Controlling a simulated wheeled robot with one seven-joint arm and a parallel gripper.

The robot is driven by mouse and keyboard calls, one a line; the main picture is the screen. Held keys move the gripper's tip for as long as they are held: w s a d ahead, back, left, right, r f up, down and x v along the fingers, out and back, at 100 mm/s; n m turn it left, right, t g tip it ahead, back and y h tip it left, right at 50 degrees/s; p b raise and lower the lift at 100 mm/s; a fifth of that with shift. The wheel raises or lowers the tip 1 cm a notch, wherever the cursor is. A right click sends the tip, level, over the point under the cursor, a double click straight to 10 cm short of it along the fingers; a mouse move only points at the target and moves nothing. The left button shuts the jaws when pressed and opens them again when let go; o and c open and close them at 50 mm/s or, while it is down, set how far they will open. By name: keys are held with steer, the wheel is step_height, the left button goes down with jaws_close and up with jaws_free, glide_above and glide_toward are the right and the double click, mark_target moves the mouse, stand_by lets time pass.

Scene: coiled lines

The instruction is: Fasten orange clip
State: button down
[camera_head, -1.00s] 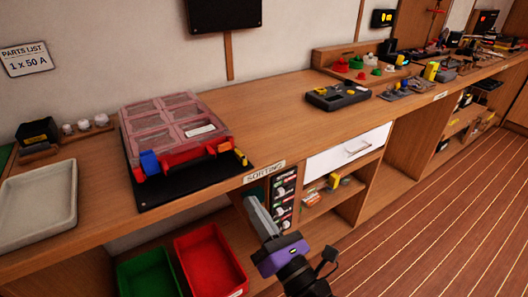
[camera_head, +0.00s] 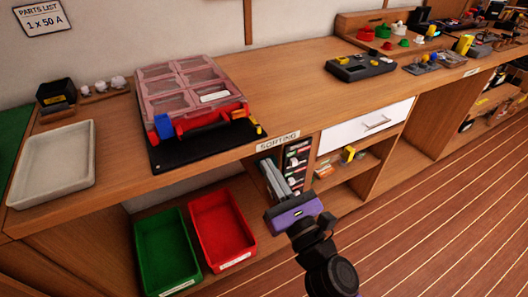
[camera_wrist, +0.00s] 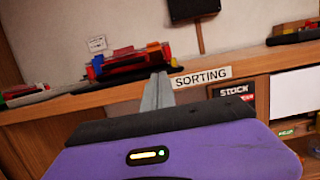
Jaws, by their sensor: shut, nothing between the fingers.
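The sorting box (camera_head: 190,92) has a clear pinkish lid over several compartments and lies on a black mat (camera_head: 205,146) on the bench. A blue clip (camera_head: 164,126) stands at its left front corner, beside a red front bar (camera_head: 200,121). A small yellow-orange piece (camera_head: 258,129) is at the right front corner; I cannot tell if it is fastened. The box shows edge-on in the wrist view (camera_wrist: 125,62). My gripper (camera_head: 268,163) is shut and empty, in front of the bench, below and right of the box. Its grey fingers point toward the box in the wrist view (camera_wrist: 160,76).
A SORTING label (camera_head: 277,141) is on the bench edge near my gripper. Green (camera_head: 165,250) and red bins (camera_head: 222,228) lie below. A pale tray (camera_head: 52,163) is at left. A black device (camera_head: 360,67) is at right. Bare bench top lies between box and device.

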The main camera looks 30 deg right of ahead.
steer(key=p, duration=0.2)
glide_toward(241, 112)
steer(key=w+f, duration=0.1)
steer(key=w, duration=0.1)
steer(key=w+f, duration=0.1)
steer(key=w, duration=0.1)
steer(key=shift+w+d+f, duration=0.1)
steer(key=shift+d+f, duration=0.1)
steer(key=shift+w+r+p, duration=0.7)
steer(key=shift+r+p, duration=0.25)
steer(key=shift+p, duration=0.1)
steer(key=shift+w+r+p, duration=0.5)
steer(key=shift+r+p, duration=0.15)
steer(key=shift+r, duration=0.05)
steer(key=shift+r, duration=0.1)
